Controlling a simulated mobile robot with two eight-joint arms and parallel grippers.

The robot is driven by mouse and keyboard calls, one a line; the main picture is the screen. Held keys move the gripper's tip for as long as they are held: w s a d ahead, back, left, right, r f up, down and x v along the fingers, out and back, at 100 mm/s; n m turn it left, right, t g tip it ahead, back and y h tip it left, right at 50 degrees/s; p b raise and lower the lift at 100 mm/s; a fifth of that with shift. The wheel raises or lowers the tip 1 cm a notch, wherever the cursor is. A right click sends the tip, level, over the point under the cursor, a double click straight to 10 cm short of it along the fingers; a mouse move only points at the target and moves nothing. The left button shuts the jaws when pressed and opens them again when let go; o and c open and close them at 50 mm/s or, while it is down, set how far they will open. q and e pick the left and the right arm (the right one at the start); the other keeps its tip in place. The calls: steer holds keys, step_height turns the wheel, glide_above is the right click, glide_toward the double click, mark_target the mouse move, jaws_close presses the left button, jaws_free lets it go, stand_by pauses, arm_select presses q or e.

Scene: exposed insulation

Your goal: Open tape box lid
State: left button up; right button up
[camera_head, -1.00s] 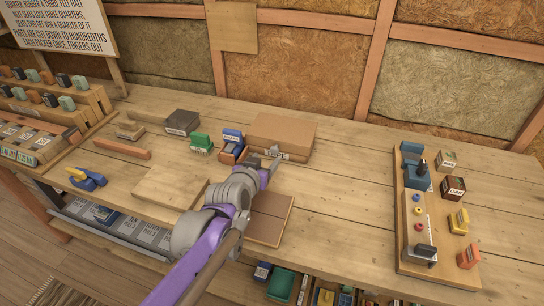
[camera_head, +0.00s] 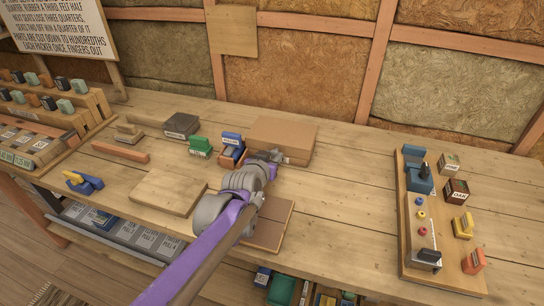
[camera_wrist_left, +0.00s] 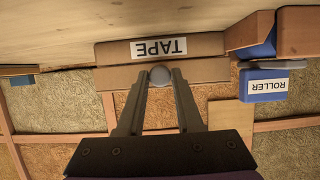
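The tape box (camera_head: 290,133) is a brown cardboard-coloured box at the back of the bench, with its lid down. In the left wrist view, which is upside down, its front shows a white TAPE label (camera_wrist_left: 159,47). The lid edge (camera_wrist_left: 205,70) carries a round grey knob (camera_wrist_left: 160,76). My left gripper (camera_head: 275,155) is at the box's front. Its two fingers (camera_wrist_left: 160,73) stand apart, one on each side of the knob, with what looks like a small gap. My gripper hides part of the box front in the head view. My right gripper is out of view.
A flat brown board (camera_head: 270,226) lies in front. A wooden tool board (camera_head: 414,240) is at right. The bench between is clear.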

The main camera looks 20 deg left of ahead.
arm_select(q)
jaws_close()
stand_by(1.0)
